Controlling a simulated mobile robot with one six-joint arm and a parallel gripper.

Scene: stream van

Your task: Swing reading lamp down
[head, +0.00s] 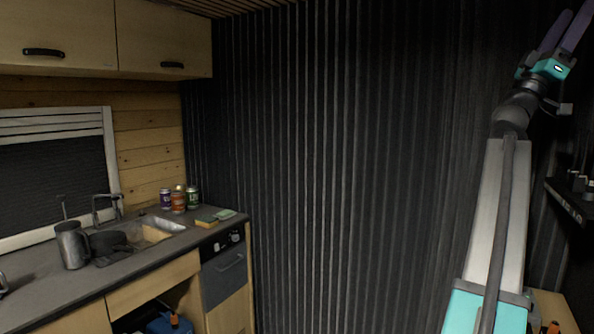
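My gripper (577,16) is at the top right corner of the head view, raised high on my arm in front of the dark ribbed wall. Its two purple fingers point up and to the right, with a dark gap between them and nothing seen in it. The fingertips lie close to the picture's edge. I cannot make out a reading lamp anywhere in this view.
A dark shelf (575,203) with small items juts in at the right edge, below my gripper. A kitchen counter (50,285) with sink, metal jug (72,246) and several cans stands left, under wall cabinets (60,30). The ribbed wall (330,170) is bare in the middle.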

